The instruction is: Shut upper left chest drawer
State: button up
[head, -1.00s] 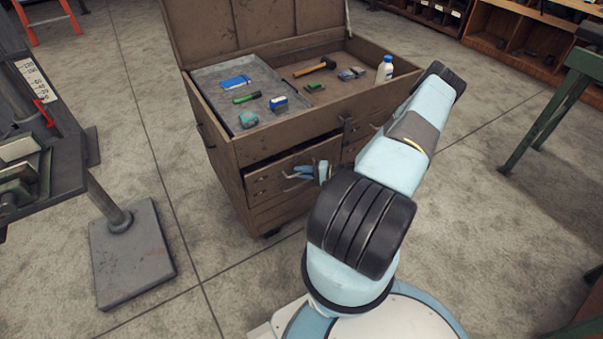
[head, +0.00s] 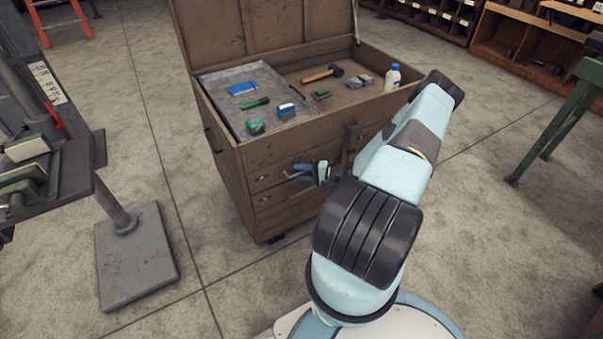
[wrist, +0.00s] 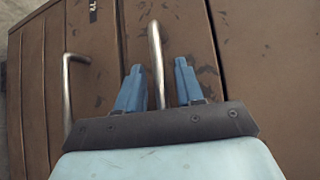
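The brown tool chest (head: 225,160) stands in the middle of the head view with its lid raised. Its upper left drawer (head: 262,178) looks flush with the chest front, with no dark gap above it. My gripper (head: 298,170) is at this drawer's front. In the wrist view my gripper's two blue fingers (wrist: 158,85) are spread, one on each side of the drawer's metal bar handle (wrist: 155,45). The handle shows between the fingers with space on both sides. My arm hides the right part of the chest front in the head view.
A second bar handle (wrist: 67,95) is on the neighbouring drawer below. A machine stand with a square foot (head: 136,255) is at left, and a green-legged bench (head: 555,125) at right.

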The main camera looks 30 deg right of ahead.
jog(key=shift+s+d, duration=0.1)
jog(key=v, duration=1.3)
jog(key=shift+s+d, duration=0.15)
jog(key=shift+d, duration=0.1)
jog(key=a+r+n+g+h, duration=0.25)
jog(key=a+r+g, duration=0.2)
jog(key=r, duration=0.85)
jog(key=w+a+r+n+g+h, duration=0.1)
jog(key=a+r+n+g, duration=0.35)
jog(key=r, duration=0.85)
jog(key=a+r+n+g+h, duration=0.15)
jog(key=a+r, duration=0.55)
jog(key=r, duration=0.7)
jog(key=s+a+r+n+h, duration=0.1)
jog(key=s+a+r+h, duration=0.1)
jog(key=s+a+r, duration=0.4)
jog(key=s+a+r+h, duration=0.2)
jog(key=s+r+h, duration=0.1)
jog(key=r, duration=0.4)
jog(key=s+a+r+t+h, duration=0.1)
jog(key=s+a+r+t, duration=0.1)
jog(key=s, duration=0.4)
jog(key=s+a+r+t+h, duration=0.1)
jog(key=s+a+r+t, duration=0.1)
jog(key=s+r, duration=0.3)
jog(key=shift+s+r+n+t, duration=0.35)
jog(key=shift+s+t, duration=0.1)
jog(key=shift+s, duration=0.6)
